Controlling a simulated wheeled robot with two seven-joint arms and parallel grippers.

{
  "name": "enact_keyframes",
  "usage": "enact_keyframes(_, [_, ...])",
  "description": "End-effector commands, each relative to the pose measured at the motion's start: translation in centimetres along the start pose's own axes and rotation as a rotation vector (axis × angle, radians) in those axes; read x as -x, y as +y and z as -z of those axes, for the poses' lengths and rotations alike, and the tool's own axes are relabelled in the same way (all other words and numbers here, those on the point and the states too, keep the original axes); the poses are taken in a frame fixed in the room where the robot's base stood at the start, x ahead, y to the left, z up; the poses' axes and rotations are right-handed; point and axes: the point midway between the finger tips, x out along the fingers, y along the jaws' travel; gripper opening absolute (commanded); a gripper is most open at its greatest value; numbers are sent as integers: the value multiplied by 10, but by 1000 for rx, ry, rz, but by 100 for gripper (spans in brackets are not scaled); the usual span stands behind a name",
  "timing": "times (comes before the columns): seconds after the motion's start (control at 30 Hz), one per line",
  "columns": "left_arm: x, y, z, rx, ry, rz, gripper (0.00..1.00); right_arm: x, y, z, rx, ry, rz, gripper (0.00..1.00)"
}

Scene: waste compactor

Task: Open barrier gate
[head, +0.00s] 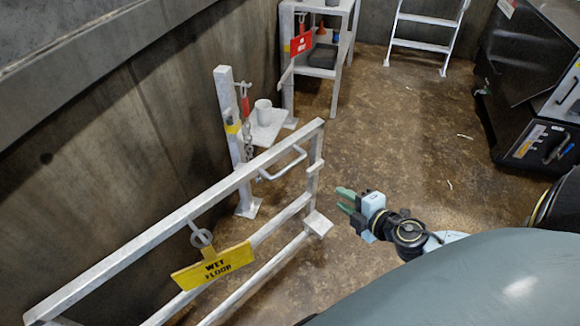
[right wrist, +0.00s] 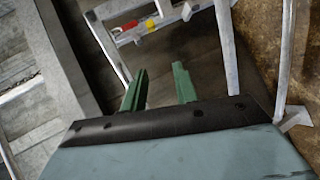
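The barrier gate (head: 175,226) is a white metal frame running from the lower left to the middle in the head view. A U-shaped handle (head: 283,165) sits near its right end. A yellow "WET FLOOR" sign (head: 213,266) hangs on it. A white post (head: 229,118) with a yellow band stands behind the gate; I cannot tell whether the two are latched. My right gripper (head: 346,201) is open and empty, to the right of the gate's end and apart from the handle. Its green fingers show spread in the right wrist view (right wrist: 159,84). My left gripper is not in view.
A small ledge with a grey cup (head: 263,111) and a red tag (head: 245,106) are by the post. A white shelf stand (head: 317,72) and a ladder (head: 421,45) stand at the back. Dark machinery (head: 532,135) is at right. The middle floor is clear.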

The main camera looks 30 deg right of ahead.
Motion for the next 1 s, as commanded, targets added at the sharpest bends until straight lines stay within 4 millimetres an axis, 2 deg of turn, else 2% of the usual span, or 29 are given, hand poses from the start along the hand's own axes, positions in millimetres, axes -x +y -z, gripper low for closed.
enact_keyframes(0.03, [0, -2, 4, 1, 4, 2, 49, 5, 21, 17, 46, 53, -41, 29])
enact_keyframes(0.1, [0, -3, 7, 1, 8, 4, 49, 11, 43, 35, 93, 105, -88, 29])
enact_keyframes(0.23, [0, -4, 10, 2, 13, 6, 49, 19, 64, 55, 139, 159, -136, 29])
enact_keyframes(0.47, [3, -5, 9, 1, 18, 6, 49, 9, 72, 61, 148, 171, -152, 29])
enact_keyframes(0.6, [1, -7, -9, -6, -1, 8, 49, -7, 76, 64, 149, 170, -152, 29])
enact_keyframes(1.0, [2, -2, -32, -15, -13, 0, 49, -62, 82, 74, 148, 169, -150, 29])
